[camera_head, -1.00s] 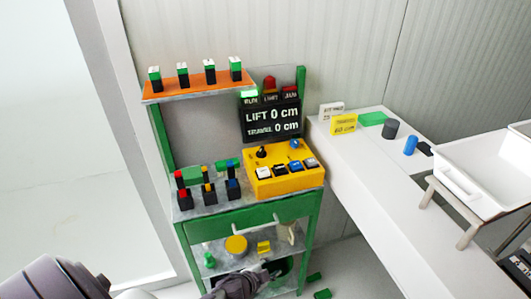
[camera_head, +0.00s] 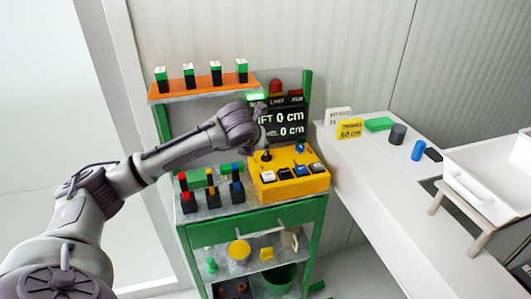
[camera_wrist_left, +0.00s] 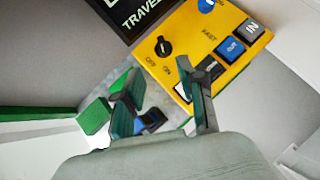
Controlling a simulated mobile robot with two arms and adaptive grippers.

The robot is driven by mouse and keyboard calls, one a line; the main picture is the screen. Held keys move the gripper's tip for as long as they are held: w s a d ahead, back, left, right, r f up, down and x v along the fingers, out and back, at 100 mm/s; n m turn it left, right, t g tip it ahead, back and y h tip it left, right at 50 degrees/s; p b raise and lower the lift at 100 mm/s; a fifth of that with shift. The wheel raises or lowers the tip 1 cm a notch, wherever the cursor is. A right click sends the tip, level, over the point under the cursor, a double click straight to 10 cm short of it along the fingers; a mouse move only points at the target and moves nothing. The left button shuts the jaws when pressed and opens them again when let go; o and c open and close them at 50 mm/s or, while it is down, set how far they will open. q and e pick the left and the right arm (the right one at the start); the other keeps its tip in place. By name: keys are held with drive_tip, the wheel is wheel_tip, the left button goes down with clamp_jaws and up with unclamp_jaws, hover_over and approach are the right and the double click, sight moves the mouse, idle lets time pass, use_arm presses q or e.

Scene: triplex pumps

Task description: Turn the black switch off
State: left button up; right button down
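The black switch (camera_head: 266,155) is a round knob at the upper left of the yellow control box (camera_head: 318,183). In the left wrist view the black switch (camera_wrist_left: 163,47) sits above the labels OFF and ON; I cannot tell for certain which one it points to. My left gripper (camera_head: 262,110) is above the box, in front of the display. In the left wrist view the left gripper (camera_wrist_left: 163,82) has its two fingers spread apart with nothing between them, and the knob is beyond the fingertips, not touched. My right gripper is not in view.
The box also carries a blue knob (camera_head: 299,148) and several push buttons. The black display (camera_head: 291,117) stands behind it. Small coloured switches (camera_head: 212,193) stand left of the box, under an orange shelf (camera_head: 200,88). A white table (camera_head: 375,180) is at right.

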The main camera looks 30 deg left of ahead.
sight(266, 152)
use_arm(q)
drive_tip(key=p+x, duration=0.3)
drive_tip(key=x, duration=0.8)
drive_tip(key=shift+w+f, duration=0.2)
drive_tip(key=shift+w, duration=0.05)
drive_tip(key=shift+x, duration=0.8)
clamp_jaws()
